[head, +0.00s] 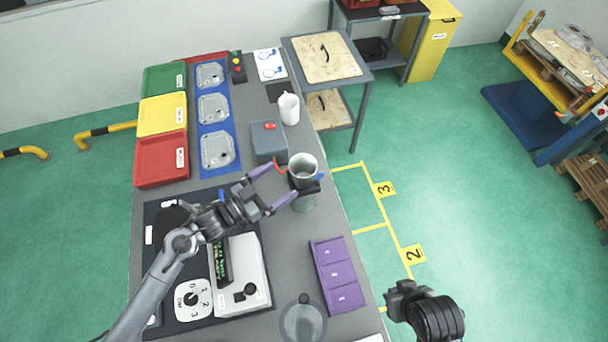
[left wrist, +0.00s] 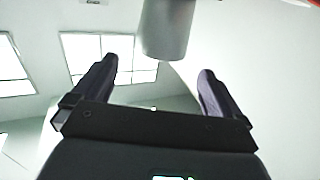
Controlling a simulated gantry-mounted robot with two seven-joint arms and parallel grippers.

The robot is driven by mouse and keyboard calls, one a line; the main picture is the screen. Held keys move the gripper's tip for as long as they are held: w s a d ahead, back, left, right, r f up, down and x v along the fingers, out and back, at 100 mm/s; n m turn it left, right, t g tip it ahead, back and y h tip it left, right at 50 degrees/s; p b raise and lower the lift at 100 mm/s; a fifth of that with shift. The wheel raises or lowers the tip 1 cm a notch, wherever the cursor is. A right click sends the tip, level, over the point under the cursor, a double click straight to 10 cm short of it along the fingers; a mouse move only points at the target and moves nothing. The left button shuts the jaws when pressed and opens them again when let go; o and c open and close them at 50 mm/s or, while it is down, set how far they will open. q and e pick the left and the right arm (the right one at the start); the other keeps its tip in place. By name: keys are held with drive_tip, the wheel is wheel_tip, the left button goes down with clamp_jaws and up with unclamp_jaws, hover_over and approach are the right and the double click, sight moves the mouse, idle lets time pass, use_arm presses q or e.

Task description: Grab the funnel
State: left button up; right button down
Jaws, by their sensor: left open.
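A grey, open-topped, cup-shaped vessel (head: 303,168), the likeliest funnel, sits in a dark holder above a clear glass (head: 304,203) near the table's right edge. My left gripper (head: 281,182) is open, its two purple fingers pointing at the vessel from the left. The fingers look spread to either side of it, and I cannot tell whether they touch it. In the left wrist view, a grey cylinder (left wrist: 166,30) hangs ahead of and between the open fingers (left wrist: 157,82). Its top is cut off. No fingers of my right arm show.
A blue-grey box (head: 267,143) and a white jug (head: 289,109) stand behind the vessel. A purple tray (head: 336,273) and a clear dome (head: 303,322) are nearer the front. A white device (head: 242,278) lies beneath my left arm. Bare table lies left of the purple tray.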

sight(314, 159)
use_arm(q)
drive_tip(key=shift+p+x, duration=0.5)
drive_tip(key=shift+x, duration=4)
drive_tip(key=shift+f, duration=0.2)
drive_tip(key=c, duration=1)
